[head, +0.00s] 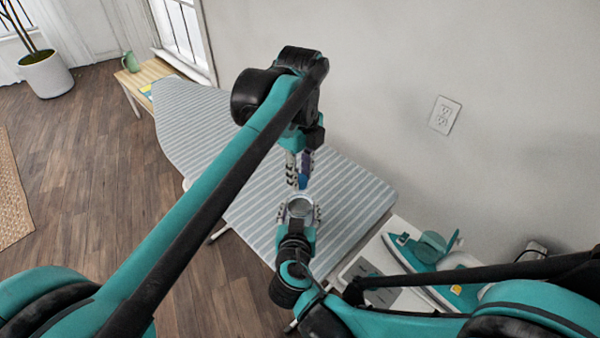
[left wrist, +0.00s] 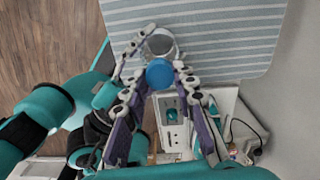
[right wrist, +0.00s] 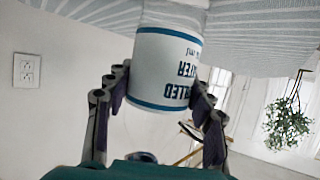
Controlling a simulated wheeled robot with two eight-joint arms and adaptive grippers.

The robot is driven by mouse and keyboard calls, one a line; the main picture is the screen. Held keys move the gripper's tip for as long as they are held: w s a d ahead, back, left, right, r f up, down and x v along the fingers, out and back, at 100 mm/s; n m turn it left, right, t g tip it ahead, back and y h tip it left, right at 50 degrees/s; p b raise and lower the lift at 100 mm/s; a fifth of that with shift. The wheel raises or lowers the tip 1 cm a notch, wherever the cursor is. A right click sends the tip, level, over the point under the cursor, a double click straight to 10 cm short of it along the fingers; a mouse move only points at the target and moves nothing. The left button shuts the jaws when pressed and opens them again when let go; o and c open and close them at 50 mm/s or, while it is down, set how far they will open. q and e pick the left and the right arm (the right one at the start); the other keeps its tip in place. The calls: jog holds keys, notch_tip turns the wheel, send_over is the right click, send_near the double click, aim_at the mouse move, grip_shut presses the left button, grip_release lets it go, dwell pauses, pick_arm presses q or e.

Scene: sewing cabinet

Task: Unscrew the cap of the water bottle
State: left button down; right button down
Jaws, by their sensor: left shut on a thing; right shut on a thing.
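The water bottle (head: 300,208) is clear with a white and blue label (right wrist: 166,70); it appears upside down in the right wrist view. My right gripper (head: 298,214) is shut on the bottle, with one finger on each side of it, over the ironing board. Its fingers also flank the bottle in the right wrist view (right wrist: 158,100). My left gripper (head: 300,172) is shut on the blue cap (left wrist: 160,74) and points down. In the head view the cap is above the bottle with a gap between them. The bottle's round top (left wrist: 160,43) shows uncovered in the left wrist view.
A striped ironing board (head: 205,125) lies under both grippers. A teal iron (head: 420,246) stands on a white cabinet at the right. A wall with an outlet (head: 444,115) is behind. A wooden bench (head: 150,72) and potted plant (head: 46,75) are far left.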

pick_arm(q)
jog(key=n, duration=0.7)
jog(key=shift+n, duration=0.3)
jog(key=n, duration=2.1)
jog(key=shift+r, duration=0.1)
jog(key=n, duration=0.4)
jog(key=shift+n, duration=0.3)
jog(key=n, duration=0.4)
jog(key=shift+n, duration=0.4)
jog(key=n, duration=0.4)
jog(key=shift+n, duration=0.4)
jog(key=n, duration=0.5)
jog(key=shift+n, duration=0.4)
